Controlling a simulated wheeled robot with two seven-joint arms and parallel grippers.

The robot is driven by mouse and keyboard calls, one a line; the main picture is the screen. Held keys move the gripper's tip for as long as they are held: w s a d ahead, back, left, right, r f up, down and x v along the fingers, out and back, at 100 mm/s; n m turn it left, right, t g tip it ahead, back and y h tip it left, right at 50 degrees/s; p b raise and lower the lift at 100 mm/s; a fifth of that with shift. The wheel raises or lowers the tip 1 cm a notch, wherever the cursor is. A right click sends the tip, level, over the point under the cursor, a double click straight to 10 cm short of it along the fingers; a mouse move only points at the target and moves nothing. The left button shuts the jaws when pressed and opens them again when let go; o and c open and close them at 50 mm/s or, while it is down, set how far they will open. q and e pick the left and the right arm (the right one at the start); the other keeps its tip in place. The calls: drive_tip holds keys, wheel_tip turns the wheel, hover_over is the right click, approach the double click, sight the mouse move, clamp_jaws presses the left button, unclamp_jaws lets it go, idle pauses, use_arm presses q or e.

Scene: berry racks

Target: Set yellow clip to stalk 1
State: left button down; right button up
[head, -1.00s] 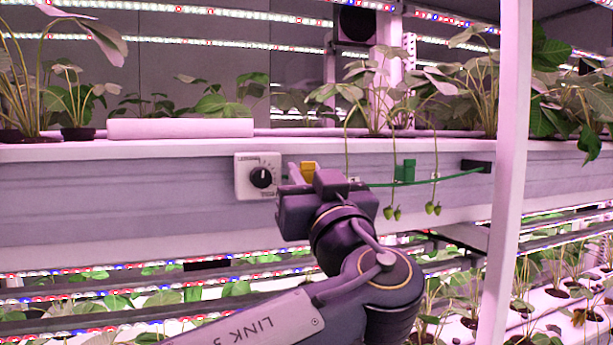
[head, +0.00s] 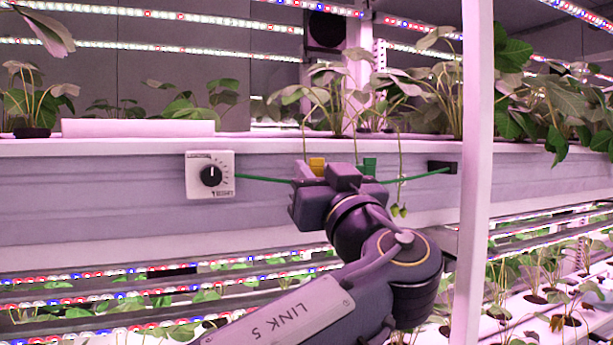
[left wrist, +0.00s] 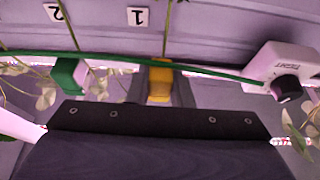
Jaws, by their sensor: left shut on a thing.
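The yellow clip (head: 317,166) is between the fingers of my left gripper (left wrist: 160,88), which is shut on it. The clip also shows in the left wrist view (left wrist: 160,80), against the green wire (left wrist: 215,73). Stalk 1 (left wrist: 167,30) hangs beside the label marked 1 (left wrist: 138,16) and runs down to the wire at the clip. Whether the clip encloses the stalk I cannot tell. In the head view my left gripper (head: 322,185) hides the stalk's lower part and its berries. My right gripper is in neither view.
A green clip (head: 369,166) sits on the wire right of the yellow one. A dial box (head: 210,175) holds the wire's left end, a dark block (head: 442,167) its right. A white post (head: 478,180) stands nearer, right of my arm.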

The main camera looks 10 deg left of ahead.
use_arm(q)
drive_tip(key=c, duration=1.6)
unclamp_jaws()
drive_tip(key=shift+s+a, duration=0.1)
drive_tip(key=shift+o, duration=0.2)
drive_tip(key=shift+s+d+f, duration=0.2)
drive_tip(key=shift+d, duration=0.05)
drive_tip(key=b+v, duration=0.3)
drive_tip(key=v, duration=0.4)
